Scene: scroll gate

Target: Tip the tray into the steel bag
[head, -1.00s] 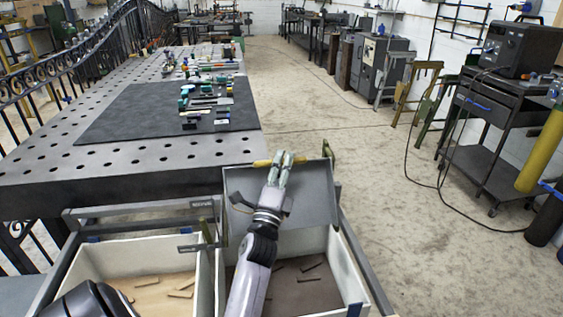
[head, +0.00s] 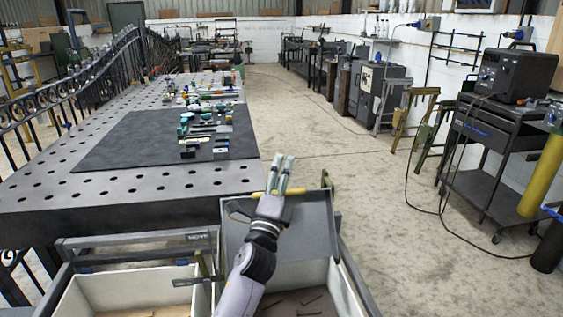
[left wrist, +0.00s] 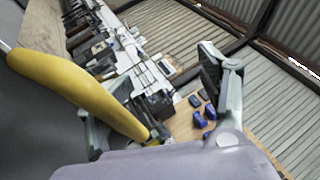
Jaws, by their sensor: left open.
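A shallow grey tray (head: 312,232) sits tilted above the right-hand bin in the head view. A yellow handle bar (head: 262,194) runs along its far edge. The handle also shows large at the left of the wrist view (left wrist: 75,82). My left gripper (head: 281,170) is open, its fingers reaching past the far edge at the handle. In the left wrist view the fingers (left wrist: 158,112) are wide apart, and the handle's end lies near the left finger. Two pale-walled bins stand below; I cannot tell which is the steel bag. My right gripper is not in view.
The left bin (head: 85,292) and right bin (head: 345,290) hold loose dark or tan pieces. A perforated steel table (head: 60,195) with a dark mat (head: 115,145) and small parts lies ahead left. Open floor (head: 390,210) is to the right, with a welding cart (head: 485,185) beyond.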

